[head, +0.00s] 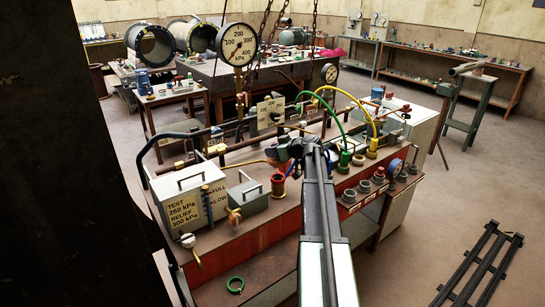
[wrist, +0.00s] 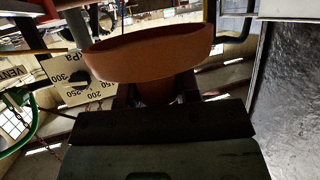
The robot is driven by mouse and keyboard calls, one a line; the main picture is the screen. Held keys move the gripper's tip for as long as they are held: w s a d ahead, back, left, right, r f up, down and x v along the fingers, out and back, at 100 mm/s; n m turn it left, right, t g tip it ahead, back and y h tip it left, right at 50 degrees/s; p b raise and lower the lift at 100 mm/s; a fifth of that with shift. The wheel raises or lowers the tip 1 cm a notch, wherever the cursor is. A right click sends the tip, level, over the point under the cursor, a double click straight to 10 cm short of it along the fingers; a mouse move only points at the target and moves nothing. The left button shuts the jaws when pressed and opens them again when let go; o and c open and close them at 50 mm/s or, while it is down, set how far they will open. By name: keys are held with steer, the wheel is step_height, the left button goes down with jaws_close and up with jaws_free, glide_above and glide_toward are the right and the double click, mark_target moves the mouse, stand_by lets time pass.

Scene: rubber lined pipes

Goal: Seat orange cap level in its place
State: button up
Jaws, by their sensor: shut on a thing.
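The orange cap (wrist: 150,52) fills the upper middle of the wrist view, a broad round disc with a narrower stem below it. My gripper (wrist: 157,95) is shut on that stem. The disc's rim looks slightly tilted in this view. In the head view the gripper (head: 286,155) is above the bench, and only a small orange part of the cap (head: 276,156) shows beside it. A short red-orange pipe stub (head: 278,186) stands on the bench just below, apart from the cap as far as I can see. I cannot tell which seat belongs to the cap.
Green (head: 345,158) and yellow (head: 372,147) hose fittings stand right of the gripper. Several grey ringed stubs (head: 364,187) line the bench's right front. A labelled grey box (head: 190,207) and a smaller box (head: 246,198) stand left.

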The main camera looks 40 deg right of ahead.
steer(key=shift+d, duration=0.25)
step_height(320, 180, down, 6)
steer(key=b, duration=0.5)
steer(key=shift+b, duration=0.4)
steer(key=shift+s+f+b, duration=0.1)
steer(key=shift+f+b, duration=0.9)
steer(key=shift+b, duration=0.05)
stand_by(0.6)
steer(key=o, duration=1.1)
steer(key=shift+c, duration=0.2)
steer(key=p+v, duration=0.4)
steer(key=v, duration=0.6)
steer(key=shift+s+r, duration=0.15)
steer(key=shift+s, duration=0.25)
